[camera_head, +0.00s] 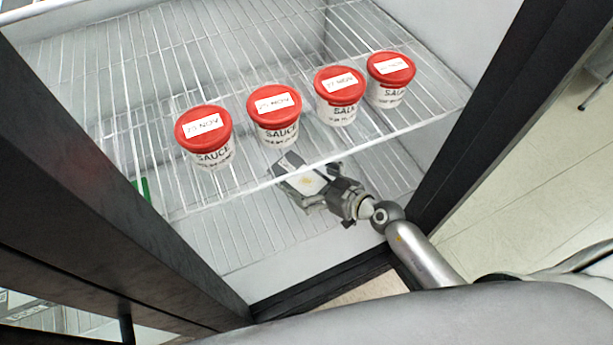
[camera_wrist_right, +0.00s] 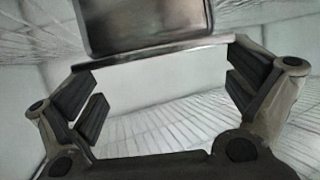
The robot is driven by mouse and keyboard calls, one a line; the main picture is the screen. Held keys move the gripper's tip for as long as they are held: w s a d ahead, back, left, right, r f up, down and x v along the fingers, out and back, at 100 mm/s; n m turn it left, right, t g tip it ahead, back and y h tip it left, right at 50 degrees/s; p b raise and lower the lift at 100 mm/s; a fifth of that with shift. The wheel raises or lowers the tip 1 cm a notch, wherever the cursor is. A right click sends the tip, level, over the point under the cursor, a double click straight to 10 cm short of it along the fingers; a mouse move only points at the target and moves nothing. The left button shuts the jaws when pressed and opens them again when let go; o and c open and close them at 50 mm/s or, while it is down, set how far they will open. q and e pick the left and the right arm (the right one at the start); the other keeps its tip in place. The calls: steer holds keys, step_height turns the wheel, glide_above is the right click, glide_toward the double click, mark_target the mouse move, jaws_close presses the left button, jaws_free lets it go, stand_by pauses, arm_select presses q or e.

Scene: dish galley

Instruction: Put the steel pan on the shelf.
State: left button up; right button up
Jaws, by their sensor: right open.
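The steel pan (camera_head: 305,182) is a small grey rectangular tray inside the cabinet, seen through and below the front edge of the upper wire shelf (camera_head: 240,186). In the right wrist view the pan (camera_wrist_right: 140,28) is at the top, with its pale rim facing me. My right gripper (camera_head: 325,190) is at the pan's near side, under the upper shelf's front edge. In the wrist view its fingers (camera_wrist_right: 165,85) are spread wide, with nothing clamped between them. I cannot tell whether they touch the pan. My left gripper is not in view.
Several red-lidded sauce tubs (camera_head: 274,113) stand in a row on the upper shelf. Another wire shelf (camera_head: 235,235) lies below. Dark door-frame posts (camera_head: 80,190) bound the opening left and right. A small green thing (camera_head: 142,188) shows at the left.

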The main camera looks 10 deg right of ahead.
steer(key=p+v, duration=0.1)
steer(key=v, duration=0.8)
steer(key=shift+s, duration=0.2)
steer(key=shift+d+r, duration=0.1)
